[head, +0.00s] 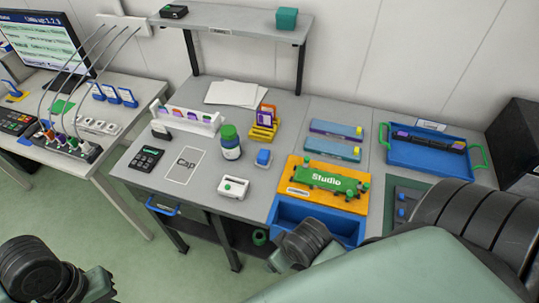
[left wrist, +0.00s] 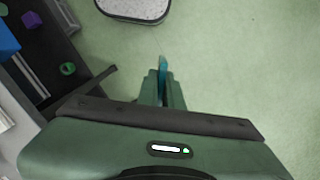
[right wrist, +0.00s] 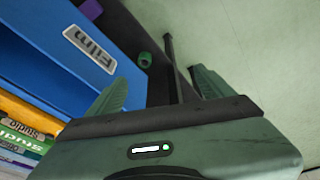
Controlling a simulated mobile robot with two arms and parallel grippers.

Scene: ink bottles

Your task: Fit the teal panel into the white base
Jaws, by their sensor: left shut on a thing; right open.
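The teal panel (left wrist: 162,65) shows edge-on as a thin strip in the left wrist view. My left gripper (left wrist: 163,80) is shut on it and holds it over the green floor. A small white block with a slot (head: 233,187), seemingly the white base, sits near the front edge of the grey table in the head view. The panel and base are apart. My right gripper (right wrist: 163,82) is open and empty, beside the blue bin (right wrist: 65,45) marked Film. Neither gripper's fingertips can be made out in the head view.
A white rack (head: 205,118) and yellow holder (head: 262,132) stand behind. The orange Studio board (head: 295,170) is at the right. The marked Cap area (head: 187,165) is empty.

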